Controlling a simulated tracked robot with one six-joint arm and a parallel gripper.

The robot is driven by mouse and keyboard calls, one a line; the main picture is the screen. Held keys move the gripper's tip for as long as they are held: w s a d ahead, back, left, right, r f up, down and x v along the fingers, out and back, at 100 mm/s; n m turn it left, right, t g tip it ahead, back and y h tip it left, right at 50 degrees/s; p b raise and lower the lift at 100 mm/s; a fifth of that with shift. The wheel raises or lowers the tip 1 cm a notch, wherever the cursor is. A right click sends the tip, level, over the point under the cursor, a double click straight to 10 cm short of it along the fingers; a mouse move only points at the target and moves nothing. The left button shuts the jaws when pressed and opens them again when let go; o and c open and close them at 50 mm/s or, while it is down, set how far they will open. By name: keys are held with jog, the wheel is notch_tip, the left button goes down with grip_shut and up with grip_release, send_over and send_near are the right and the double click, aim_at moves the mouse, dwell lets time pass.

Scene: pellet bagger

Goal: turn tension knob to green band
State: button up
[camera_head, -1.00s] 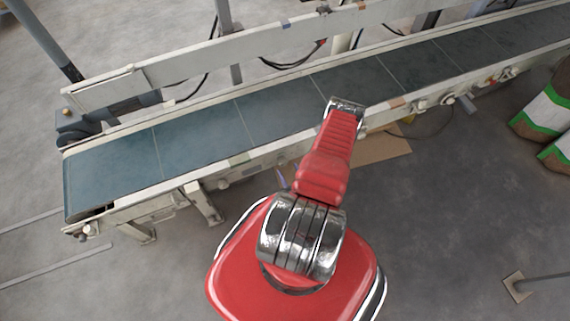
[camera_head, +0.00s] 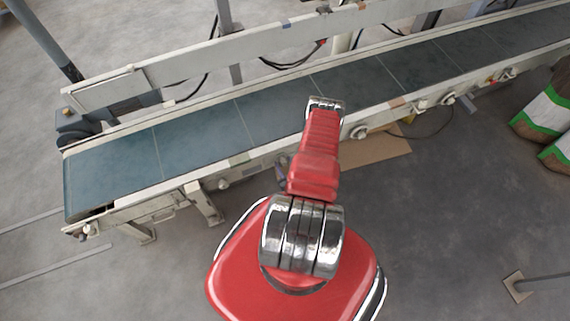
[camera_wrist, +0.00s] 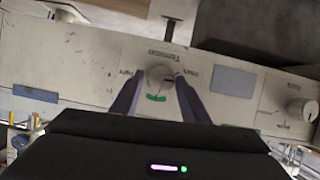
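In the wrist view a round pale knob (camera_wrist: 158,75) sits on the cream side panel of the conveyor, with upside-down lettering around it. A green band (camera_wrist: 156,97) shows just below the knob in the picture. A dark mark on the knob lies toward its right side, away from the green. My gripper (camera_wrist: 158,93) is open, its two dark purple fingers spread left and right of the knob and pointing at the panel. I cannot tell whether they touch it. In the head view my red arm hides most of the gripper and this knob.
A second knob (camera_wrist: 302,109) is on the panel at the right, beyond a grey-blue plate (camera_wrist: 234,80). The conveyor belt (camera_head: 200,137) runs across the head view. Brown, white and green sacks (camera_head: 543,118) stand at far right. The floor in front is mostly clear.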

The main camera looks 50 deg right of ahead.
jog(key=c, duration=0.7)
jog(key=shift+d, duration=0.15)
jog(key=shift+c, duration=0.3)
jog(key=shift+m, duration=0.4)
jog(key=shift+s+d+m+t+y, duration=0.2)
jog(key=shift+m+t+y, duration=0.3)
jog(key=shift+m+y, duration=0.3)
jog(key=m, duration=0.1)
jog(key=m+t+y, duration=0.1)
jog(key=m, duration=0.1)
jog(key=shift+d+f, duration=0.15)
jog(key=shift+d, duration=0.05)
jog(key=m, duration=0.1)
jog(key=m+t+y, duration=0.1)
jog(key=shift+s+d+f+m+t, duration=0.1)
jog(key=shift+s+f+m+t, duration=0.05)
jog(key=shift+m+t, duration=0.2)
jog(key=shift+d+f+m+t+y, duration=0.15)
jog(key=shift+m+t, duration=0.25)
jog(key=shift+m, duration=0.4)
jog(key=shift+f+m+t+y, duration=0.15)
jog(key=shift+m+t, duration=0.2)
jog(key=shift+m, duration=0.4)
jog(key=shift+r, duration=0.1)
